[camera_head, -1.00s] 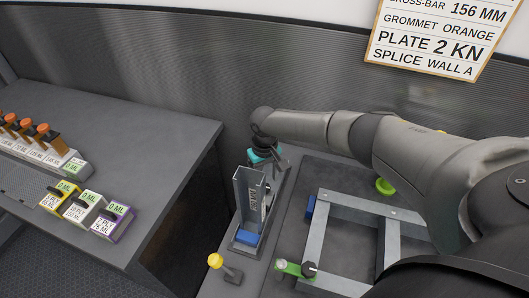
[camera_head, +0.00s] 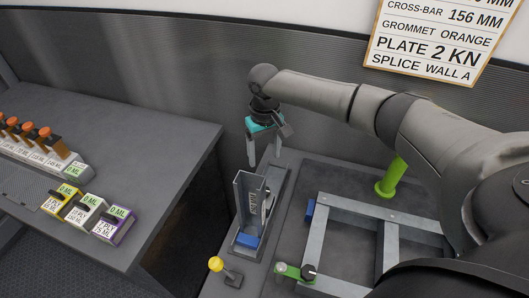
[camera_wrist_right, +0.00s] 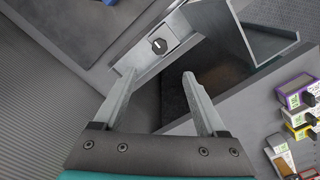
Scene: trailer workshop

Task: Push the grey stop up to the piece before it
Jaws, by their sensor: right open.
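An upright grey metal channel (camera_head: 243,195) stands in a narrow fixture in the head view, with a blue block (camera_head: 247,240) at its foot. A grey part with a dark knob, which looks like the stop (camera_head: 267,203), is close behind the channel. In the wrist view the knobbed grey part (camera_wrist_right: 172,40) lies by the channel (camera_wrist_right: 212,18); I cannot tell whether they touch. My right gripper (camera_head: 264,160) is open and empty, pointing down above the fixture's far end. Its fingers (camera_wrist_right: 159,85) are apart in the wrist view. My left gripper is out of view.
A grey metal frame (camera_head: 317,240) lies right of the fixture, with a green post (camera_head: 391,178) behind it. A yellow-knobbed lever (camera_head: 216,264) stands in front. A gap separates this bench from the left bench (camera_head: 150,135), which holds labelled boxes (camera_head: 113,222).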

